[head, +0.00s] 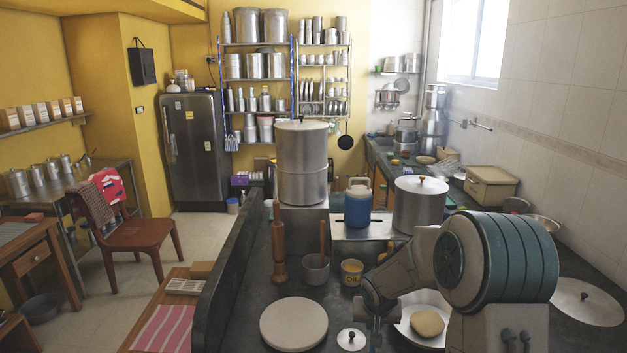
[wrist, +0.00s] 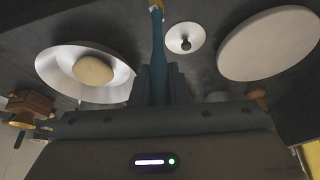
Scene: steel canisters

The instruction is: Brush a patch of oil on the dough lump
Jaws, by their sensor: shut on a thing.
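The pale dough lump (head: 427,323) lies on a round metal plate (head: 407,327) at the lower right, partly behind my arm. In the wrist view the dough lump (wrist: 93,70) sits near the middle of the plate (wrist: 62,58). My gripper (head: 375,312) is low over the counter, left of the plate. In the wrist view my gripper (wrist: 158,82) is shut on a slim brush (wrist: 158,40) with a blue handle. The brush's yellowish end is at the top edge.
A small knobbed lid (head: 351,340) and a round pale board (head: 293,323) lie left of my gripper. A grey mortar (head: 315,269) and wooden pestle (head: 279,252) stand behind. A blue jug (head: 358,206) and large steel canister (head: 418,205) are farther back.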

